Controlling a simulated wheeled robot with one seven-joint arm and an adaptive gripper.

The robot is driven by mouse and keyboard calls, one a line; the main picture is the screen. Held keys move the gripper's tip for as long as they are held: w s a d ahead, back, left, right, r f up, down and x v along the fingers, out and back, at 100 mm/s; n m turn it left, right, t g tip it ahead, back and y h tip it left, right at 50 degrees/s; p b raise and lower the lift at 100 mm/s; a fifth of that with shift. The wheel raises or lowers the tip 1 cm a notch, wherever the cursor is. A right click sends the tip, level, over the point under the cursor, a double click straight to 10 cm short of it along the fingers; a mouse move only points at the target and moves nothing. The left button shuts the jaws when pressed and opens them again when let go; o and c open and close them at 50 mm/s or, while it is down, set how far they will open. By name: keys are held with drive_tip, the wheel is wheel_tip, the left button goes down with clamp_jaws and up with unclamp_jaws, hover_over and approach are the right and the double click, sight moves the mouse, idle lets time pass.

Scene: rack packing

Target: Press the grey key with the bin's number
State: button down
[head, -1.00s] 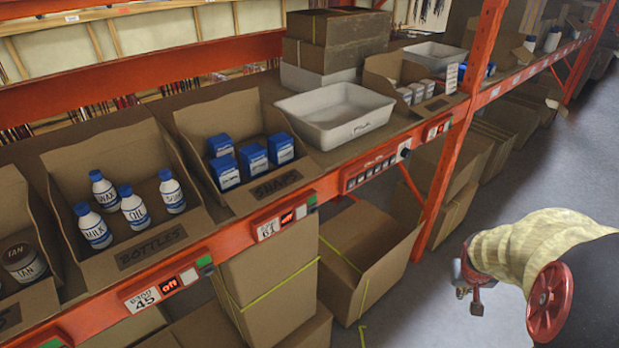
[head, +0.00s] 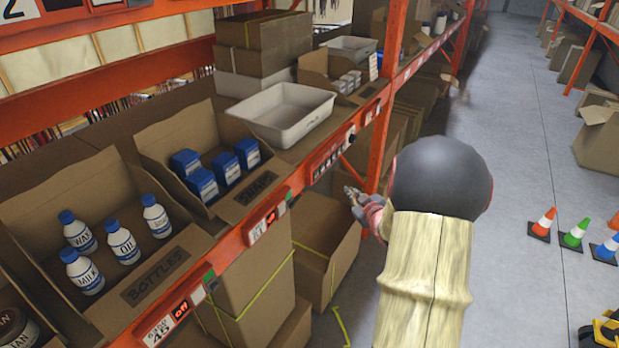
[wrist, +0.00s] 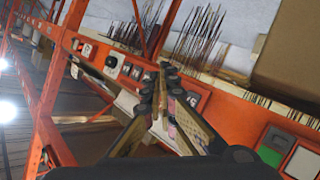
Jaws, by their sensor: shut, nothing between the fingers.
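Any numbers on the keys are too small to read. My gripper (head: 350,192) is shut and empty in front of the beam, a little below and right of the strip, and appears apart from it. In the wrist view its closed fingertips (wrist: 160,86) overlap the beam; contact cannot be told. The bottles bin (head: 168,280) has a tag reading 45 (head: 158,331) with a red "off" display. The bin of blue boxes (head: 246,198) has another tag (head: 258,231), hard to read.
A grey-white tray (head: 283,137) stands on the shelf behind the strip. An orange upright post (head: 382,130) stands right of the strip. Cartons (head: 240,295) stack below the beam. The aisle floor (head: 510,120) is open; small cones (head: 574,233) stand at right.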

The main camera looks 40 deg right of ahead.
sight(316, 175)
drive_tip(key=shift+w+a+r, duration=0.1)
drive_tip(key=shift+w+r, duration=0.1)
drive_tip(key=shift+r, duration=0.25)
drive_tip(key=w+a+b, duration=0.2)
drive_tip(key=w, duration=0.6)
drive_tip(key=shift+w+a, duration=0.15)
drive_tip(key=shift+w, duration=0.05)
drive_tip(key=shift+w, duration=0.1)
idle(1.4)
drive_tip(key=shift+w+a+b, duration=0.15)
drive_tip(key=shift+w+b, duration=0.15)
drive_tip(key=shift+b, duration=0.15)
